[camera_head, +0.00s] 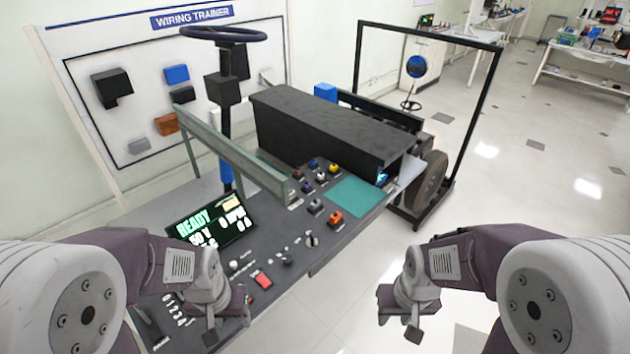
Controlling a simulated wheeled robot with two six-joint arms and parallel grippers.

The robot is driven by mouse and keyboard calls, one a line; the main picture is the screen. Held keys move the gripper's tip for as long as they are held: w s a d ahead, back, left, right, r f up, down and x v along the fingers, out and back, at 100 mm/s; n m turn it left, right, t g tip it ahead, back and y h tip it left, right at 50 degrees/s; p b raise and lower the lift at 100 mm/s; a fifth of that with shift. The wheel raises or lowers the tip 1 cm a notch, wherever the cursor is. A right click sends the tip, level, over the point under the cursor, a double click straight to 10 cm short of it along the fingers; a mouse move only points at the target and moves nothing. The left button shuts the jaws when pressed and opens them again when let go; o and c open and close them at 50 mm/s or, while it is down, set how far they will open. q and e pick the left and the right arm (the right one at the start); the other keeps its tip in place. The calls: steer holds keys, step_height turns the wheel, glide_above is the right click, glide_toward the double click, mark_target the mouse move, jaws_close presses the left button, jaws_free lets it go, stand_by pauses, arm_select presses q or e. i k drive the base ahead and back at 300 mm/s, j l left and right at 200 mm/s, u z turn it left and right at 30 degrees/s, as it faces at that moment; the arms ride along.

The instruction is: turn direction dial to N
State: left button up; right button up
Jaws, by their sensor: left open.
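The dark control panel (330,262) runs diagonally below the middle of the head view. It carries a black knob (287,257) and a larger grey-and-black knob (312,240) with small white marks around it. The marks are too small to read, so I cannot tell which knob is the direction dial or where it points. My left gripper (230,318) is open and empty over the near-left part of the panel, left of and nearer than both knobs. My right gripper (399,313) is open and empty, to the right of the panel above the floor.
A display (211,221) reading READY stands left of the knobs. A red switch (262,280) lies near my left gripper. A green rail (232,153), steering column (226,125) and black box (322,130) stand behind.

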mark_target(287, 261)
steer(key=i+u, duration=0.15)
steer(key=u, duration=0.3)
steer(key=i+u, duration=0.2)
steer(key=u, duration=0.25)
steer(key=i+l+u, duration=0.15)
steer(key=u, duration=0.3)
